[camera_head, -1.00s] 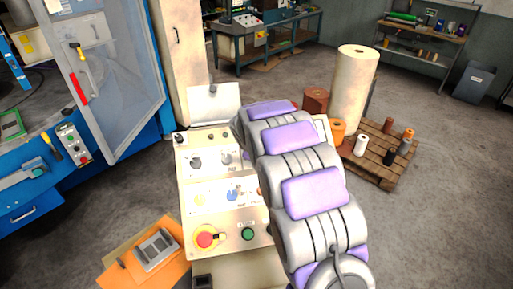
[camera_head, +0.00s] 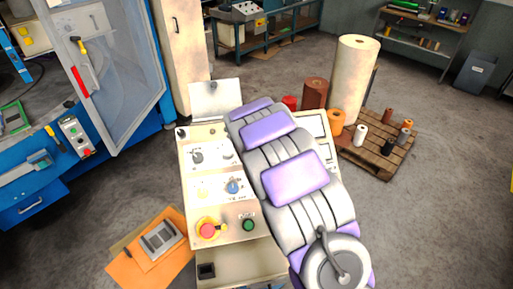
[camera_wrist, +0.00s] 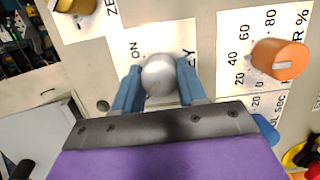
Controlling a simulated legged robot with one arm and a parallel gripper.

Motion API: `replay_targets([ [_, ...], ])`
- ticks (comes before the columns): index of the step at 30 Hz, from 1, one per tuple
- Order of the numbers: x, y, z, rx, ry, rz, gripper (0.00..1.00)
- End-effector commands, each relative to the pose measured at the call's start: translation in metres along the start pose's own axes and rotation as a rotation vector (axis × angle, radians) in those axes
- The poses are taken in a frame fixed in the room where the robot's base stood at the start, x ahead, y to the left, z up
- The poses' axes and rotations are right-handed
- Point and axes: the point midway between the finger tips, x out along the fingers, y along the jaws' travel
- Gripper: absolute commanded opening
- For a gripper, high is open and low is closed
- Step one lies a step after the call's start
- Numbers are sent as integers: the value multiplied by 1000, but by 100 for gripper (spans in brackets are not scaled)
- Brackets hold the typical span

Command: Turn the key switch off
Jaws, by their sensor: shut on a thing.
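In the wrist view the key switch (camera_wrist: 160,72) shows as a rounded silver metal head on a white label plate (camera_wrist: 125,55). The plate has the word ON to its upper left and part of the word KEY at the right. My gripper (camera_wrist: 160,88) has its two blue fingers on either side of the silver head and is shut on it. The lower part of the switch and the contact are partly hidden by the fingers. In the head view my arm hides both the gripper and the key switch. The cream control panel (camera_head: 220,212) stands under my arm.
The head view shows a red emergency stop (camera_head: 208,230), a green button (camera_head: 248,225) and a blue knob (camera_head: 233,187) beside my arm.

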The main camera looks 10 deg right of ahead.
Motion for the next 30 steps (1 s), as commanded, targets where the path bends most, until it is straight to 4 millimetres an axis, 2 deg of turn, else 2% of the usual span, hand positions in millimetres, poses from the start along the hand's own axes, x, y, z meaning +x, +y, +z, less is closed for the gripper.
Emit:
replay_targets([
  [8,0,1,0,-2,1,3,11],
  [9,0,1,-1,-2,1,3,43],
  [16,0,1,0,-1,1,1,65],
  [25,-2,1,0,0,1,1,67],
  [30,-15,1,0,0,0,1,67],
])
